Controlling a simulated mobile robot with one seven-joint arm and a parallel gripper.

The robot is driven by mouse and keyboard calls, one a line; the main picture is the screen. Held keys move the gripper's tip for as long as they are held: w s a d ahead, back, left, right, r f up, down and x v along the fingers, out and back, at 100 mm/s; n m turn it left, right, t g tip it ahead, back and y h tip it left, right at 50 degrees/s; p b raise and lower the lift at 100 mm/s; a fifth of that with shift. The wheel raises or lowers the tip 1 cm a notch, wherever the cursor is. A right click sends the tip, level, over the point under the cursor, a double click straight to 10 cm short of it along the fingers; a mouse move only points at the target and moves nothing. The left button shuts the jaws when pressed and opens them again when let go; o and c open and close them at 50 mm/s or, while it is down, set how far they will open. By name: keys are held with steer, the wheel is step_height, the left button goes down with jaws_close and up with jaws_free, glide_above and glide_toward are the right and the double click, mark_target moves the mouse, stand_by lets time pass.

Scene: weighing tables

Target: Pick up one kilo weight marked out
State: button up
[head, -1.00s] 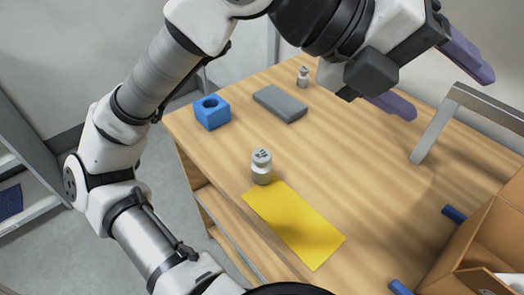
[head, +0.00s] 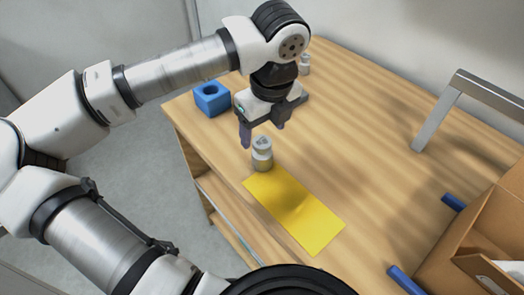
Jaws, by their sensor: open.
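A silvery metal weight (head: 262,155) with dark marking on its top stands upright on the wooden table, at the upper left corner of the yellow sheet. The marking is too small to read surely. My gripper (head: 263,136) points down at this weight, its two purple-grey fingers apart and empty. The fingertips appear just above or around the weight's top; I cannot tell if they touch it. A second, smaller-looking metal weight (head: 304,66) stands at the table's far end, its marking unreadable.
The yellow sheet (head: 295,212) lies flat on the table. A blue block with a round hole (head: 212,98) is left of my gripper. A grey metal frame (head: 438,120), a cardboard box (head: 480,235) and blue bars (head: 400,280) are at right. The table's middle is clear.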

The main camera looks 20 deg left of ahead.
mark_target(263, 141)
steer(key=shift+w+a+f+p, duration=0.1)
steer(key=shift+w+f+p, duration=0.2)
steer(key=shift+f, duration=0.8)
steer(key=shift+w+a+f+p, duration=0.15)
steer(key=shift+f+p, duration=0.2)
steer(key=shift+f, duration=0.7)
steer(key=shift+w+a+f+p, duration=0.1)
steer(key=shift+f+p, duration=0.25)
steer(key=shift+f, duration=0.75)
steer(key=shift+r, duration=0.1)
jaws_close()
